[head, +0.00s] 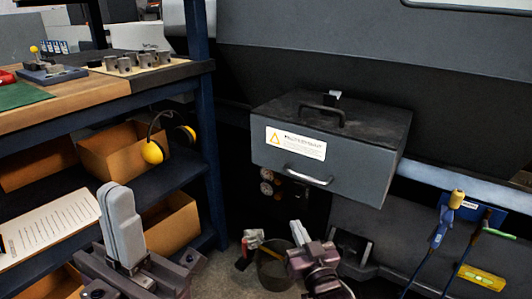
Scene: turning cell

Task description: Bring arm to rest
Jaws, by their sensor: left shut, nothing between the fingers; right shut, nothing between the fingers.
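My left gripper (117,200) is at the lower left, in front of the blue workbench's lower shelves. Its light grey fingers point up and are closed together, with nothing visible between them. My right gripper (298,232) is at the bottom centre, below the grey metal box. Its fingers are shut and empty. It stands in front of a dark bucket (272,272) on the floor and partly hides it. Neither gripper appears to touch anything, though the gap to the shelves is hard to judge.
The grey box (310,172) with handles juts from the dark machine. Tools hang from a blue rack (470,212) at right.

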